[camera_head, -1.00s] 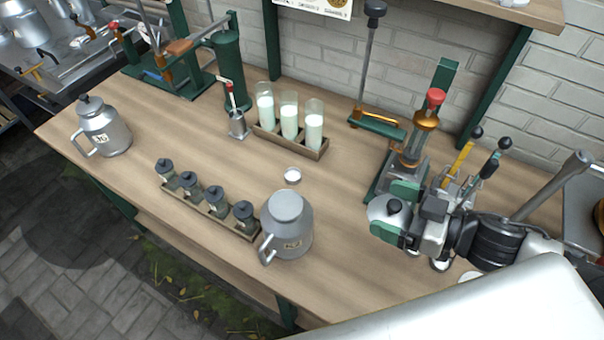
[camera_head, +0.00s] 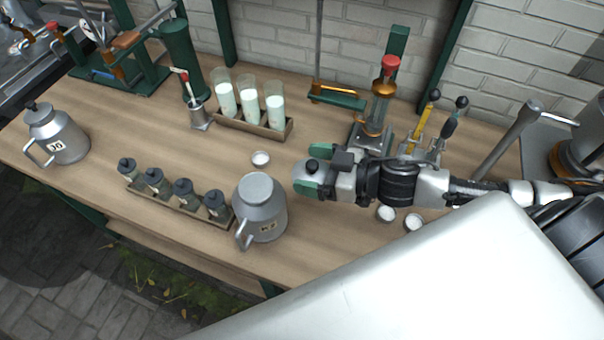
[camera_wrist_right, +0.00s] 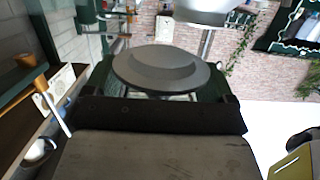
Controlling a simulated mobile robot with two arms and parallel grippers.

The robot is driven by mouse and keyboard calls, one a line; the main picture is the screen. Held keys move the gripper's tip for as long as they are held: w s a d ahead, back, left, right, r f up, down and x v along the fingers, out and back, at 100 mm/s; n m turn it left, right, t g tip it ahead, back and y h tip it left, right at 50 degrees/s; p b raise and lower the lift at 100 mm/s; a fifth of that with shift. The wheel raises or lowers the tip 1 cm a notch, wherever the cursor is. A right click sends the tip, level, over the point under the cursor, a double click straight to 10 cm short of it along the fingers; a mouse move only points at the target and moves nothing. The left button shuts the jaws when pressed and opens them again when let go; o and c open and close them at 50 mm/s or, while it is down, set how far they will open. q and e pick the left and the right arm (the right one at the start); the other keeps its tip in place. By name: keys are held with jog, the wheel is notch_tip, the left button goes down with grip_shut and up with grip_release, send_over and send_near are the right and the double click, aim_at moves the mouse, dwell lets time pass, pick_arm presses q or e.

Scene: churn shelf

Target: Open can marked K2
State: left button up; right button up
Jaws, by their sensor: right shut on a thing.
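The grey metal can marked K2 (camera_head: 262,218) stands upright near the front edge of the worktop, its handle toward the front. Its top shows as a plain grey disc without a knob; I cannot tell the inside. My right gripper (camera_head: 314,171) is just right of the can, its green fingers shut on a grey lid with a black knob (camera_head: 304,171). The lid is held above the worktop, apart from the can. In the right wrist view the lid (camera_wrist_right: 160,70) shows as a grey disc between the fingers. My left gripper is not in view.
A rack of dark-lidded jars (camera_head: 170,205) stands close left of the can. A second can (camera_head: 62,140) with its lid on stands far left. Milk glasses in a tray (camera_head: 268,128) stand behind; small white dishes (camera_head: 261,158) lie around. A bottle stand (camera_head: 375,115) is behind my right gripper.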

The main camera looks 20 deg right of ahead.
jog(key=shift+w+a+f, duration=0.35)
jog(key=shift+w+f, duration=0.05)
jog(key=shift+w, duration=0.2)
jog(key=shift+w+a+f, duration=0.3)
jog(key=shift+w+f, duration=0.1)
jog(key=shift+w, duration=0.2)
notch_tip(320, 180, down, 4)
jog(key=shift+s+p, duration=0.1)
jog(key=shift+p, duration=0.2)
jog(key=shift+f, duration=0.1)
jog(key=shift+f, duration=0.55)
jog(key=o, duration=0.8)
jog(key=b, duration=0.2)
send_near(301, 165)
jog(key=shift+s+d+f, duration=0.25)
jog(key=shift+f, duration=0.4)
jog(key=shift+s+d+f, duration=0.25)
jog(key=shift+s+f, duration=0.05)
jog(key=shift+f, duration=0.3)
jog(key=shift+s+d+f, duration=0.25)
jog(key=shift+f, duration=0.4)
